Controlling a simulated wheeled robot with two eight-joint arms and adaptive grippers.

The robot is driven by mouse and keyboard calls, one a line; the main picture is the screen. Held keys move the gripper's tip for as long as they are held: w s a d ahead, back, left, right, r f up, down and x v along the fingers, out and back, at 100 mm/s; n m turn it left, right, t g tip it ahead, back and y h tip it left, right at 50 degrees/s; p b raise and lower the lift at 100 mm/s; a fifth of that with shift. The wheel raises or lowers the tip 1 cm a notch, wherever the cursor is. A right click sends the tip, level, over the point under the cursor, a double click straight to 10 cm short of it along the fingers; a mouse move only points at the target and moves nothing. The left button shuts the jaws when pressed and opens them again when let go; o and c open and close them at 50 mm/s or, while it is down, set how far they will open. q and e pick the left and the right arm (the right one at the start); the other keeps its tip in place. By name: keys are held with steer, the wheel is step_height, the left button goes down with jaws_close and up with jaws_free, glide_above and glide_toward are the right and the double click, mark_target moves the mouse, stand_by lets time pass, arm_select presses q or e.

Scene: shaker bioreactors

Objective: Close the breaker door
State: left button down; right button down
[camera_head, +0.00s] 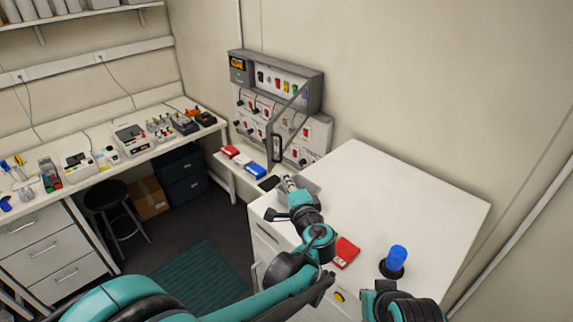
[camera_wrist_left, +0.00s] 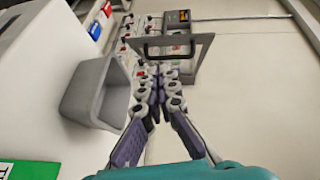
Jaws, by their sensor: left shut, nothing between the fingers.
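The breaker panel (camera_head: 312,92) is a grey wall cabinet with rows of switches; it also shows in the left wrist view (camera_wrist_left: 178,17). Its clear door (camera_head: 287,122) has a grey frame and a black handle (camera_head: 276,148), and stands open, swung out from the panel. In the left wrist view the door frame (camera_wrist_left: 205,44) and handle (camera_wrist_left: 158,56) lie just beyond the fingertips. My left gripper (camera_head: 286,182) is shut and empty, in front of the door and apart from the handle as far as I can tell. It shows in the left wrist view (camera_wrist_left: 158,80) too.
A grey bin (camera_wrist_left: 82,88) sits beside my left gripper on the white table (camera_head: 410,195). A red box (camera_head: 345,252) and a blue lamp (camera_head: 398,256) stand nearer me. Red, white and blue boxes (camera_head: 256,171) lie below the panel. The table's right part is clear.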

arm_select(q)
steer(key=d, duration=0.1)
steer(key=w+d+m+t, duration=0.1)
steer(key=d, duration=0.1)
steer(key=d+m, duration=0.1)
steer(key=d, duration=0.1)
steer(key=shift+w+d+f+t+h+b, duration=0.2)
steer(key=shift+d+f+t+h+b, duration=0.1)
steer(key=shift+f+t+h, duration=0.1)
steer(key=a+p+x, duration=0.2)
steer(key=a+x, duration=0.1)
steer(key=x, duration=0.9)
steer(key=shift+p, duration=0.35)
steer(key=shift+r, duration=0.1)
steer(key=shift+a, duration=0.15)
